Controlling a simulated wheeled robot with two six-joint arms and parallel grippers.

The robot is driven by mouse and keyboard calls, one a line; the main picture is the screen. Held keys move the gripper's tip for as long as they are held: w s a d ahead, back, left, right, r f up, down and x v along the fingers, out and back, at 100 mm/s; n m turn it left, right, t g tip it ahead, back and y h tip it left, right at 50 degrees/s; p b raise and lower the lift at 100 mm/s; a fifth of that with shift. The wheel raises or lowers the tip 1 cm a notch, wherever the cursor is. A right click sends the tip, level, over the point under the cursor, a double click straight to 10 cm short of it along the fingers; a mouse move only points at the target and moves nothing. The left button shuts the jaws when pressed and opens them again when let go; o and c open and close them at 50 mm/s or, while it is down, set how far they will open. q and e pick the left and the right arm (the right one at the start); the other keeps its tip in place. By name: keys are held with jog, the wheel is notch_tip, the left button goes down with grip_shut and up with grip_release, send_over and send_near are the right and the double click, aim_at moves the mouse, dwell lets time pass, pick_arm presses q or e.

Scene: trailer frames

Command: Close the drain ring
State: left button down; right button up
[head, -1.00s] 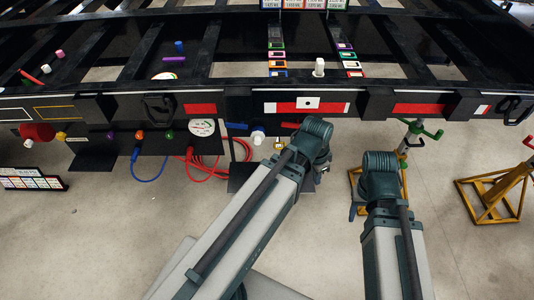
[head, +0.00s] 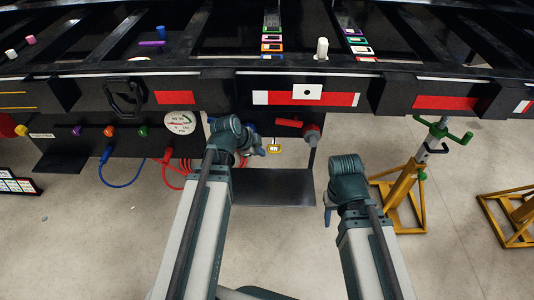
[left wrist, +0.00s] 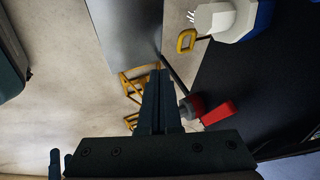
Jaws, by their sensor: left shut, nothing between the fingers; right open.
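The drain ring, a small yellow ring (head: 273,146), hangs below the black trailer rail, left of centre in the head view. In the left wrist view the yellow ring (left wrist: 186,41) is above and to the right of my fingertips, beside a white and blue fitting (left wrist: 232,18). My left gripper (head: 257,149) is just left of the ring in the head view. Its fingers (left wrist: 160,74) are shut and empty, with a visible gap to the ring. My right gripper (head: 328,212) is lower and to the right, away from the ring, open and mostly hidden by its own wrist.
A red handle (head: 289,123) sits close to the ring and shows right of my left fingers in the wrist view (left wrist: 218,113). A dark plate (head: 270,190) lies below. A gauge (head: 180,122) and hoses are left; yellow stands (head: 403,195) are right.

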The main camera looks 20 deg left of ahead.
aim_at(274, 145)
pick_arm(q)
jog(key=w+a+r+b+x, duration=0.1)
jog(key=w+b+x, duration=0.1)
jog(key=b+x, duration=0.7)
jog(key=x, duration=0.3)
jog(key=shift+w, duration=0.4)
jog(key=shift+a+f, duration=0.1)
jog(key=shift+a, duration=0.05)
